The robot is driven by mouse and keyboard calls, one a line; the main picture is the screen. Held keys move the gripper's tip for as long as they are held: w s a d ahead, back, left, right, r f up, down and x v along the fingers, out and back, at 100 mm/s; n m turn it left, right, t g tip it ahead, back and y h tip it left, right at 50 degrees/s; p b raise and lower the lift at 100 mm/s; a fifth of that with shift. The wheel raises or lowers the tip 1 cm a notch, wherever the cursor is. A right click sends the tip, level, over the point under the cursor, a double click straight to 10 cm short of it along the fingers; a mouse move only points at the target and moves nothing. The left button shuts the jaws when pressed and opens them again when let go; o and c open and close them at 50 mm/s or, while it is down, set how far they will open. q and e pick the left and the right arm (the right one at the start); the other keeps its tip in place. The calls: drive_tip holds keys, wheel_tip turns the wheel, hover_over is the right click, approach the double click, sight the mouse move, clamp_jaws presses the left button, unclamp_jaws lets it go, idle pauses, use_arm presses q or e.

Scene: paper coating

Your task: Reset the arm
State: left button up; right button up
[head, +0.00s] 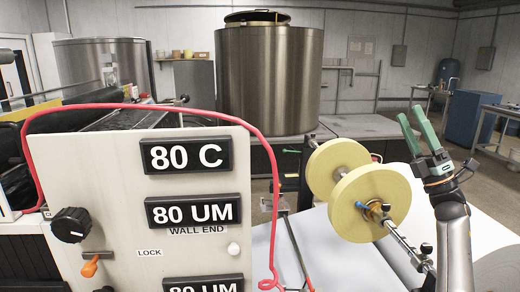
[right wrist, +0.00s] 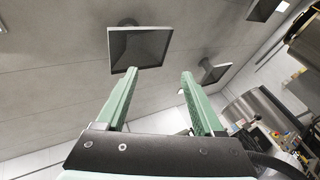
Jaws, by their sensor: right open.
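My right gripper (head: 417,130) is raised at the right of the head view, with its green fingers pointing up. It is open and empty, beside and a little above the yellow rolls. In the right wrist view its two green fingers (right wrist: 158,98) stand apart with nothing between them, and the camera looks toward the ceiling. My left gripper is not in view.
A control panel (head: 120,215) with 80 C and 80 UM displays fills the left front. Yellow rolls (head: 350,210) sit on a metal shaft, close to my right arm. White paper (head: 335,260) lies below. A large metal tank (head: 268,85) stands behind. A blue cabinet (head: 470,118) is at the far right.

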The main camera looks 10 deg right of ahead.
drive_tip(key=w+a+f+n+g+y, duration=0.35)
drive_tip(key=a+f+n+g, duration=0.45)
drive_tip(key=a+f+g, duration=0.65)
drive_tip(key=w+d+m+t+h, duration=0.3)
drive_tip(key=d+m+t+h, duration=0.2)
drive_tip(key=d+m+h, duration=0.65)
drive_tip(key=w+d+m+t+h, duration=0.35)
drive_tip(key=m+t+h, duration=0.2)
drive_tip(key=m, duration=1.05)
drive_tip(key=d+f+m+g+h, duration=0.4)
drive_tip(key=f+m+g, duration=0.1)
drive_tip(key=f+m, duration=0.3)
drive_tip(key=s+a+f+n+g+y, duration=0.1)
drive_tip(key=s+a+f+y, duration=0.1)
drive_tip(key=a+f, duration=0.45)
drive_tip(key=s+a+f+g+y, duration=0.2)
drive_tip(key=s+a+f, duration=0.55)
drive_tip(key=f, duration=0.35)
drive_tip(key=s+a+f+g+y, duration=0.2)
drive_tip(key=s+a+f, duration=0.55)
drive_tip(key=f, duration=0.45)
drive_tip(key=s+a+f+m+g+y, duration=0.1)
drive_tip(key=s+a+f, duration=0.3)
drive_tip(key=s, duration=0.6)
drive_tip(key=s+a+f+g, duration=0.1)
drive_tip(key=s+a+f, duration=0.2)
drive_tip(key=s+a, duration=0.5)
drive_tip(key=shift+s+a+f+m+g+y, duration=0.3)
drive_tip(key=shift+s+f+m+g+y, duration=0.1)
drive_tip(key=shift+s, duration=0.85)
